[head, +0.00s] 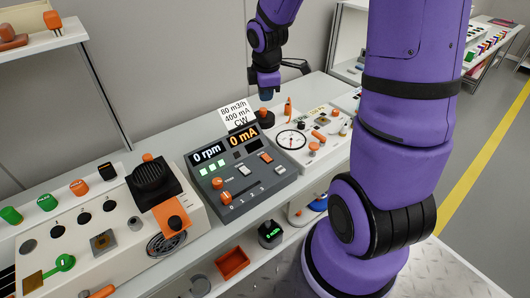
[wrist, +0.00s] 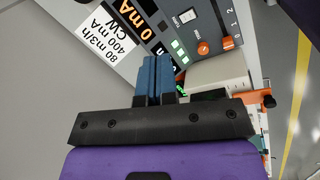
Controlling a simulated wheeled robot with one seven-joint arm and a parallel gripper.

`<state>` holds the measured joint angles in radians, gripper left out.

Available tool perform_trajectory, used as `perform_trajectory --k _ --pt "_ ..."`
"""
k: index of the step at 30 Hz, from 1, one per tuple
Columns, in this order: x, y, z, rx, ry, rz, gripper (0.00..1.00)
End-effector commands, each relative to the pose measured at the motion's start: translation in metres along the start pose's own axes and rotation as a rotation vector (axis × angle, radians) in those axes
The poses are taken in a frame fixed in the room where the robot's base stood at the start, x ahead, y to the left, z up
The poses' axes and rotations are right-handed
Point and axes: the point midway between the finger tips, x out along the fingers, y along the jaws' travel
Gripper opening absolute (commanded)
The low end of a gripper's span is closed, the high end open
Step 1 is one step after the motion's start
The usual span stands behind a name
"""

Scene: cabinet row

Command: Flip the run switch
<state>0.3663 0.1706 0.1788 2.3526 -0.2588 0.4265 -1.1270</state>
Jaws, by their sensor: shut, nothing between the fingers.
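The dark grey console (head: 243,182) stands on the bench with displays reading 0 rpm and 0 mA. Its sloped face carries a pale rocker switch (head: 265,157), an orange knob (head: 217,183), an orange-marked selector (head: 226,197) and small green lights. The rocker also shows in the wrist view (wrist: 188,16); no label is legible that tells which control is the run switch. My gripper (head: 266,94) is behind and above the console in the head view, apart from its controls. In the wrist view its blue fingers (wrist: 156,62) are together and empty.
A white card (head: 236,113) reading 80 m3/h, 400 mA, CW stands at the console's back edge. An orange bin (head: 232,262) sits below.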

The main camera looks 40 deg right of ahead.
Motion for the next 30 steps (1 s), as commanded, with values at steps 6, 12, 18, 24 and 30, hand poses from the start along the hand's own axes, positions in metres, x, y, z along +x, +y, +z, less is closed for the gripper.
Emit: perform_trajectory --k 6,12,18,24,30 --pt "0.058 0.008 0.007 -0.175 0.026 -0.048 0.0" --pt "0.104 0.009 0.011 -0.32 0.065 -0.076 0.0" --pt "0.132 0.008 0.012 -0.411 0.096 -0.087 0.0" --pt "0.141 0.007 0.013 -0.438 0.105 -0.088 0.0" --pt "0.14 0.008 0.013 -0.439 0.105 -0.088 0.0"
